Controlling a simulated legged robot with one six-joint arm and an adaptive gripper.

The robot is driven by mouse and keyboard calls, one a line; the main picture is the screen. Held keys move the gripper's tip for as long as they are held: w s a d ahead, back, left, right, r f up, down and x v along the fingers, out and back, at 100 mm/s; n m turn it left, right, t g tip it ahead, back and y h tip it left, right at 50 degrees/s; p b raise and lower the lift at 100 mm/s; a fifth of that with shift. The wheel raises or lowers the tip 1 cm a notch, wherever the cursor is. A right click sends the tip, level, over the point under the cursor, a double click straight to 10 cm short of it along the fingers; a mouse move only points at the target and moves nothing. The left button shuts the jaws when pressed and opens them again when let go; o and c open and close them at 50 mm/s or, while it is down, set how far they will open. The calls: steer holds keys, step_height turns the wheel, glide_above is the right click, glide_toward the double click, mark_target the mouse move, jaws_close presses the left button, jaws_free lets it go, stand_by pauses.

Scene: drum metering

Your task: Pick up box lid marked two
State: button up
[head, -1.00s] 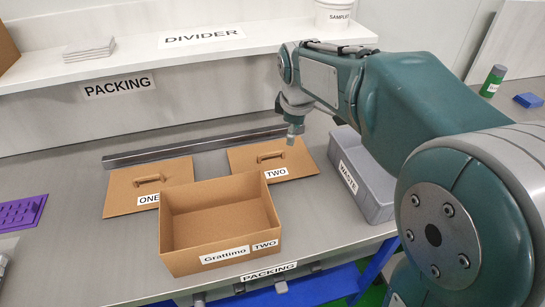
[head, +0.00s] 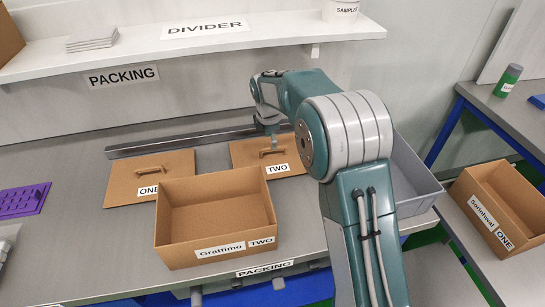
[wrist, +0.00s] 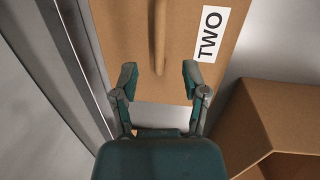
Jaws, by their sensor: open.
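The box lid marked TWO (head: 287,163) lies flat on the packing table, a brown panel with a raised handle (head: 276,152) and a white label. It also fills the top of the wrist view (wrist: 125,40), where its handle (wrist: 159,35) runs up the picture. My gripper (wrist: 158,80) is open and empty, its two fingers apart with the near end of the handle between their tips in the picture. In the head view my gripper (head: 272,139) is over the back of the lid. Whether the fingers are level with the handle I cannot tell.
An open box marked Grattimo TWO (head: 175,205) stands in front of the lid. Lid ONE (head: 120,192) lies to the left. A metal bar (head: 190,142) runs behind both lids. A grey bin (head: 407,185) stands to the right, partly hidden by my arm.

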mark_target(273, 153)
steer(key=shift+w+d+f, duration=0.1)
steer(key=shift+d+f, duration=0.1)
steer(key=shift+f, duration=0.35)
steer(key=f, duration=0.2)
steer(key=w+f, duration=0.1)
steer(key=f, duration=0.1)
steer(key=shift+d+f, duration=0.1)
steer(key=shift+f, duration=0.1)
jaws_close()
